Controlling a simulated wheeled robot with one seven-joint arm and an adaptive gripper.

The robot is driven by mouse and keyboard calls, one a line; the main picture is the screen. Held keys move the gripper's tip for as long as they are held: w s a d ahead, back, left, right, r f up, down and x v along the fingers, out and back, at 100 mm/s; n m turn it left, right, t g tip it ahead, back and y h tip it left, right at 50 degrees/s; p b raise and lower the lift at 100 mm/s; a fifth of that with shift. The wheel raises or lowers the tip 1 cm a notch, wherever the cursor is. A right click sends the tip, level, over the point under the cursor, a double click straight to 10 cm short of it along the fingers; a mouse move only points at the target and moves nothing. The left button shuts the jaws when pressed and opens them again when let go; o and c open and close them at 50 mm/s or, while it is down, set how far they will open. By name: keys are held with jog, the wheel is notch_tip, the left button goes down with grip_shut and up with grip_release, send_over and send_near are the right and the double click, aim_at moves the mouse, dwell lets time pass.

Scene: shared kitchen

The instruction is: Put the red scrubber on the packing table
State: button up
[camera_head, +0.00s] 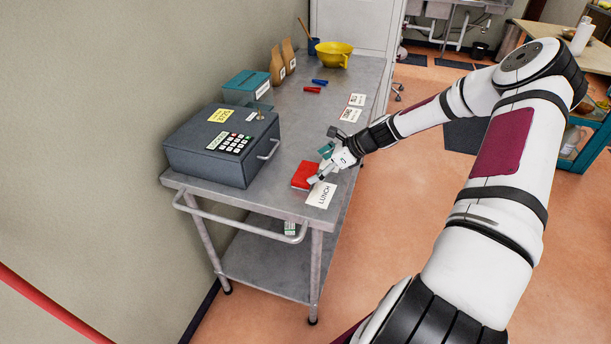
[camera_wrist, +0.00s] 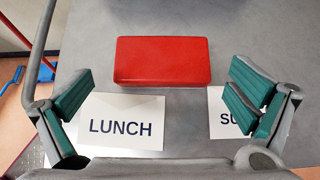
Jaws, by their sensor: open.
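A flat red block with rounded edges, which may be the red scrubber (camera_head: 303,175), lies on the steel table (camera_head: 295,121) in front of the grey keypad box. In the wrist view the red block (camera_wrist: 162,61) lies ahead of my fingers, centred between them and behind the white cards. My gripper (camera_head: 320,166) is open and empty, low over the table beside the block. Its two teal-padded fingers are spread wider than the block. Whether they touch the tabletop I cannot tell. I cannot tell which table is the packing table.
A LUNCH card (camera_head: 321,195) lies at the table's front right edge. The grey keypad box (camera_head: 223,145) and a teal box (camera_head: 246,87) stand along the wall side. Brown bags (camera_head: 283,63), a yellow bowl (camera_head: 333,54) and small red and blue items are farther back. A wooden-topped table (camera_head: 566,42) stands at right.

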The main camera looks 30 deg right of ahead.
aim_at(306, 171)
jog(key=shift+x, duration=2.65)
jog(key=shift+w+d+r, duration=0.1)
jog(key=shift+w, duration=0.05)
jog(key=c, duration=1.1)
jog(key=shift+o, duration=0.2)
